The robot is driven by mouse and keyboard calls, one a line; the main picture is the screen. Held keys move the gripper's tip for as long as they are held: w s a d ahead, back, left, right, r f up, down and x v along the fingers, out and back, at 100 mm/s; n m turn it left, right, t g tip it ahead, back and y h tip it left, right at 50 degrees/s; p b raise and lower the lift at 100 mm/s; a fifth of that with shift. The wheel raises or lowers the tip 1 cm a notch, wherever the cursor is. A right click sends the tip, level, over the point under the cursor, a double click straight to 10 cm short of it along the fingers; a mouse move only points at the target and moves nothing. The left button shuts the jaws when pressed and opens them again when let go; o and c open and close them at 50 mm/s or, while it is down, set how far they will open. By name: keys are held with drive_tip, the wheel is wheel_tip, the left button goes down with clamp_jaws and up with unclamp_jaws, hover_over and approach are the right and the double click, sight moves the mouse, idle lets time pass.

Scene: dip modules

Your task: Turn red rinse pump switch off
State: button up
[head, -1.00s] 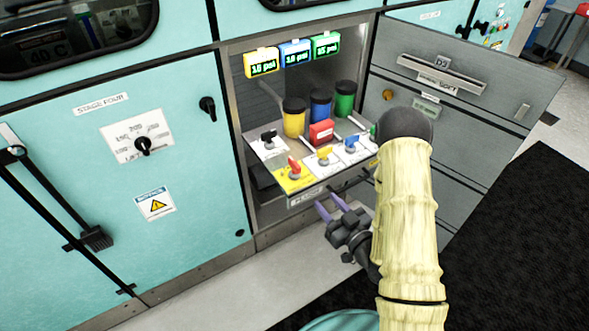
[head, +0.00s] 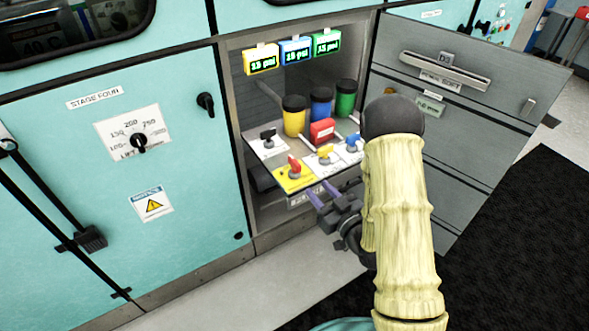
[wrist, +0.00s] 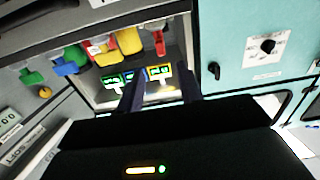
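The red switch (head: 294,166) stands on a yellow plate (head: 296,180) at the front left of the pulled-out shelf. It also shows in the wrist view, as a red handle (wrist: 159,42) near the top. My gripper (head: 320,190) is just in front of the shelf's front edge, below and right of the red switch. Its two purple fingers are apart with nothing between them, and they do not touch the switch. In the wrist view the dark fingers (wrist: 160,88) also stand apart. The wrist view is tilted, roughly upside down.
A black switch (head: 267,138), a yellow switch (head: 325,152) and a blue switch (head: 354,141) flank the red one. A red box (head: 322,130) and yellow, blue and green jars stand behind. Three pressure displays (head: 296,51) hang above. A grey drawer front (head: 455,85) stands right.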

sight(300, 169)
drive_tip(key=shift+w+a+f+b, duration=0.15)
drive_tip(key=shift+w+a+b, duration=0.25)
drive_tip(key=shift+b, duration=1.6)
drive_tip(key=b, duration=0.3)
drive_tip(key=shift+w+a, duration=0.1)
drive_tip(key=shift+w, duration=0.05)
drive_tip(key=x, duration=1.1)
drive_tip(key=shift+w+a+b, duration=0.1)
drive_tip(key=shift+w+b, duration=0.2)
drive_tip(key=shift+w, duration=0.05)
clamp_jaws()
